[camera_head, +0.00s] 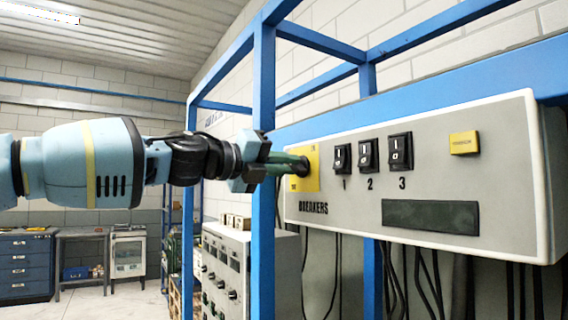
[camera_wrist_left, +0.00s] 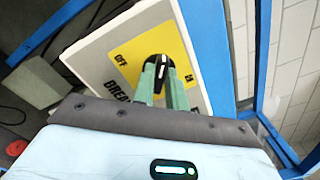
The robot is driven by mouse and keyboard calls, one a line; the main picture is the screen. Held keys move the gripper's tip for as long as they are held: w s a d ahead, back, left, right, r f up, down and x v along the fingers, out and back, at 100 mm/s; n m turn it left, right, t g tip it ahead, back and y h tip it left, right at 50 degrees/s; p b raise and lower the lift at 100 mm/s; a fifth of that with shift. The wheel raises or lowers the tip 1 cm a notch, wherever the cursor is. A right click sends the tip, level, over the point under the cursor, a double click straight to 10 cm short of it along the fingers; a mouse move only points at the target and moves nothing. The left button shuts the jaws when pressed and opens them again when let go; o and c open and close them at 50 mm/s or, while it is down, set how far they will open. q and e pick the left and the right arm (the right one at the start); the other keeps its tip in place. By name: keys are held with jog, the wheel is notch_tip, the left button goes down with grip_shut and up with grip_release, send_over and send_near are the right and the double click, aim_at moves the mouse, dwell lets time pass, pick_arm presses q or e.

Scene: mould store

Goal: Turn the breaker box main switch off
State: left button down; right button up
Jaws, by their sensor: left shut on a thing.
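The main switch is a black rotary knob (camera_head: 303,167) on a yellow plate (camera_head: 313,177) at the left end of the grey breaker box (camera_head: 352,206). In the left wrist view the knob (camera_wrist_left: 154,66) has a white mark and sits between the words OFF and ON on the yellow plate (camera_wrist_left: 126,50). I cannot tell for sure which word the mark points to. My left gripper (camera_head: 297,165) reaches in from the left, its green fingers shut on the knob; they also show in the left wrist view (camera_wrist_left: 160,82). My right gripper is out of view.
Three black rocker switches, 1 (camera_head: 342,158), 2 (camera_head: 368,155) and 3 (camera_head: 399,151), sit right of the knob. A small yellow label (camera_head: 464,143) and a dark plate (camera_head: 431,217) are further right. A blue frame post (camera_head: 264,110) stands close beside my left gripper. Cables hang below the box.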

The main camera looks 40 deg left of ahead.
pick_arm(q)
jog(key=shift+f+n+p, duration=0.15)
jog(key=shift+n+p, duration=0.4)
jog(key=shift+n, duration=3.15)
jog(key=c, duration=1.4)
grip_release()
jog(key=shift+c, duration=0.2)
jog(key=shift+s, duration=0.1)
